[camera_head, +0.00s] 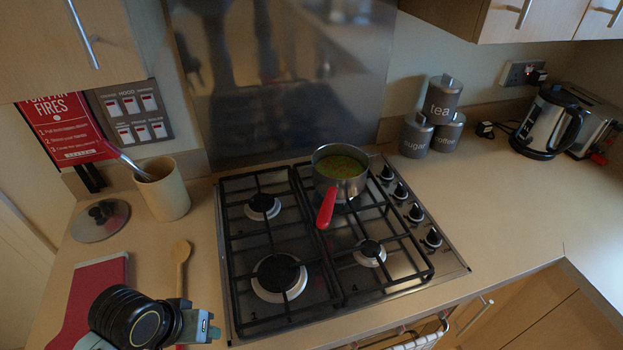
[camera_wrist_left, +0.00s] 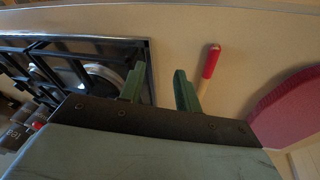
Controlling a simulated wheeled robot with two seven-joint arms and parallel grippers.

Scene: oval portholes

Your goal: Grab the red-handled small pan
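The small pan (camera_head: 341,167) is a steel saucepan on the back right burner of the hob, with yellow-green food in it. Its red handle (camera_head: 326,208) points toward the front of the hob. My left gripper (camera_head: 211,326) is at the bottom left, beside the hob's front left corner, well short of the pan. In the left wrist view its two green fingers (camera_wrist_left: 159,76) are apart with nothing between them. The pan does not show clearly in that view. My right gripper is in neither view.
The black hob (camera_head: 283,279) has raised grates. A wooden spoon (camera_head: 181,262) and a red mat-like item (camera_head: 98,285) lie left of it; the spoon's red end (camera_wrist_left: 211,62) is near my fingers.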

